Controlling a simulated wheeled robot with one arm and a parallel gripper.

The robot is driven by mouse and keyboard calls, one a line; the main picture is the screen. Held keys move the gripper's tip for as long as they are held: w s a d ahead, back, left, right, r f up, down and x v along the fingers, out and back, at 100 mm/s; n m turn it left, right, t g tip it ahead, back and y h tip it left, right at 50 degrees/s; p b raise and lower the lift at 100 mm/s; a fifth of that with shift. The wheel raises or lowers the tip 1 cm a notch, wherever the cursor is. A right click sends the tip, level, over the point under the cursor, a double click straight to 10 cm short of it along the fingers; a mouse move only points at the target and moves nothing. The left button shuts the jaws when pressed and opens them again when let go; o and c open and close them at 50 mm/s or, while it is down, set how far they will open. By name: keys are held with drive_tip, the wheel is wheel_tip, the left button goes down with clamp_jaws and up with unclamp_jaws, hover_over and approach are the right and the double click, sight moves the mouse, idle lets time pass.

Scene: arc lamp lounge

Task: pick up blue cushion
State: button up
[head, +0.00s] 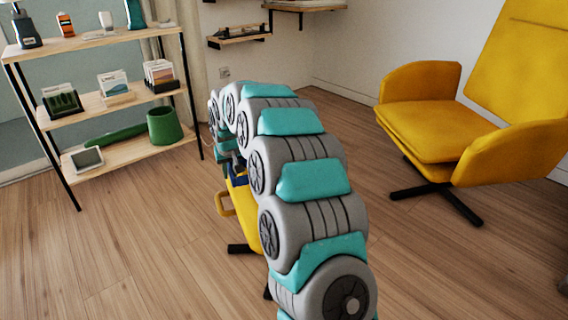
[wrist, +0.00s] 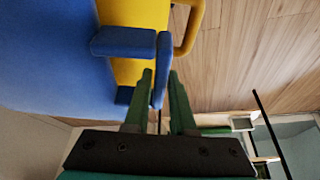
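The blue cushion (wrist: 45,50) fills the left of the wrist view, with a blue handle-like loop (wrist: 125,41) standing out from its side. My gripper (wrist: 160,73) has its green fingers on either side of the loop's outer bar. The gap looks narrow, and I cannot tell whether both fingers press on the bar. In the head view my arm hides most of this spot; only a small dark blue patch (head: 238,170) shows beside it.
A yellow piece with a handle (wrist: 187,25) lies against the cushion; its yellow seat also shows behind my arm (head: 240,205). A yellow armchair (head: 430,130) stands right. A shelf rack (head: 120,97) stands left. Wood floor is open between.

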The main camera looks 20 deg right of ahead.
clamp_jaws()
idle(0.9)
